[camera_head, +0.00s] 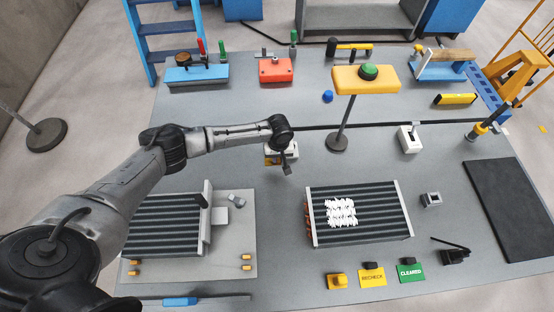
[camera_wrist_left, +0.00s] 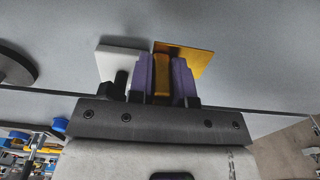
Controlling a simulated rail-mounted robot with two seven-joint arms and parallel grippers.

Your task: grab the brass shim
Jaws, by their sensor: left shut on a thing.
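The brass shim (camera_wrist_left: 198,61) shows in the left wrist view as a flat gold plate behind and to the right of the fingers. My left gripper (camera_wrist_left: 162,62) has its purple fingers closed on a gold upright part that seems to belong to the shim. A white square block (camera_wrist_left: 112,62) is just left of the fingers. In the head view my left gripper (camera_head: 288,169) hangs near the middle of the table, beside a small white and yellow block (camera_head: 277,159) that the wrist partly hides. My right gripper is not in view.
A lamp-like stand with a green button on a yellow head (camera_head: 366,78) stands right of the gripper. A finned radiator (camera_head: 380,215) lies in front on the right, another (camera_head: 160,228) on the left under my arm. A black mat (camera_head: 510,213) lies far right.

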